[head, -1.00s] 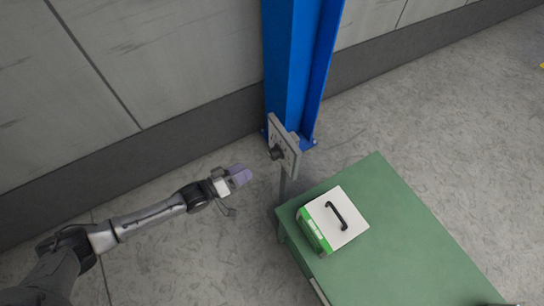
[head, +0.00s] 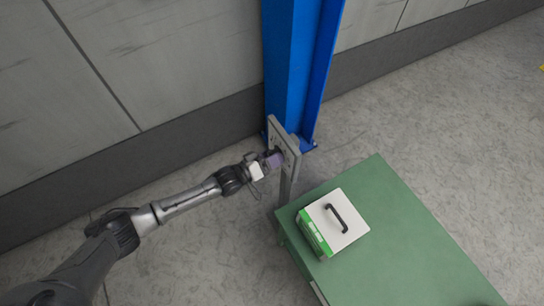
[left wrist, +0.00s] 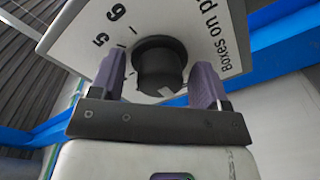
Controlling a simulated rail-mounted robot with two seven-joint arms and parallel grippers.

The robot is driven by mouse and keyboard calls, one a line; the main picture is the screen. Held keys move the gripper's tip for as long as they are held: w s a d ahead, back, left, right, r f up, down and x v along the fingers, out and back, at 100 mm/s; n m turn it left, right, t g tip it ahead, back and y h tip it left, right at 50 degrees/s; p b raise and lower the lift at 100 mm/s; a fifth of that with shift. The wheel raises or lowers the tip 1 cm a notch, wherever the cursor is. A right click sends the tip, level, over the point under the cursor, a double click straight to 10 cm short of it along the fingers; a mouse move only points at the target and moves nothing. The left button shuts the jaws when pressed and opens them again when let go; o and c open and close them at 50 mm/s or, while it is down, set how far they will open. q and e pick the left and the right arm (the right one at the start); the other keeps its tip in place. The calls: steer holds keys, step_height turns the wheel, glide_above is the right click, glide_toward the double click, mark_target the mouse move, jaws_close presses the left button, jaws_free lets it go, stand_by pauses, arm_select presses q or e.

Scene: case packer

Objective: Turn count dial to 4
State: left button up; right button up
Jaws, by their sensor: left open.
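The count dial (left wrist: 160,68) is a round black knob on a pale panel (left wrist: 215,18) printed with numbers, including 5 and 6, and "Boxes on p…". A light pointer mark shows on the knob's lower edge in the left wrist view. My left gripper (left wrist: 157,82) is open, its purple fingers on either side of the knob; I cannot tell whether they touch it. In the head view my left gripper (head: 273,161) is at the front of the panel (head: 289,148) and hides the dial. My right gripper is not in view.
The panel stands on a post in front of a blue column (head: 295,65). A green table (head: 410,235) is to the right, carrying a white and green box (head: 337,217) with a black handle. Grey floor lies around.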

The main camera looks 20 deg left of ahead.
arm_select(q)
steer(key=c, duration=0.9)
steer(key=shift+c, duration=0.2)
